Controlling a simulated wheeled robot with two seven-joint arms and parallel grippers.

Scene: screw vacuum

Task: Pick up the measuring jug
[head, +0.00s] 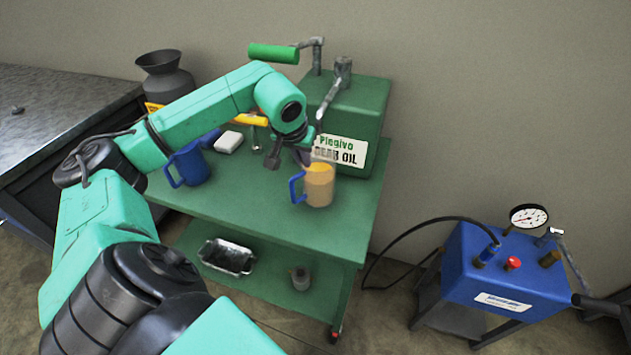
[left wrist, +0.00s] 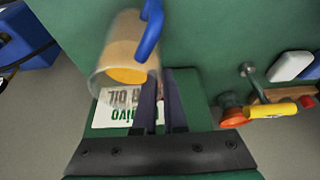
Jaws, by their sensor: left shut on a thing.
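The measuring jug (head: 319,188) is clear, with a blue handle on its left and amber oil inside. It is upright at the front right of the green cart top (head: 255,205), before the gear oil tank. I cannot tell whether its base touches the cart. My left gripper (head: 302,156) is above it at its rim. In the left wrist view the jug (left wrist: 122,62) has its rim towards my left gripper (left wrist: 160,98), whose dark fingers are close together, shut on the rim's wall. The exact grip is partly hidden. My right gripper is not in view.
The green gear oil tank (head: 355,118) with its crank stands right behind the jug. A blue jug (head: 190,166), a white block (head: 228,142) and a yellow-handled tool (head: 250,119) are farther left. A blue pump unit (head: 500,268) stands right. The cart's front middle is clear.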

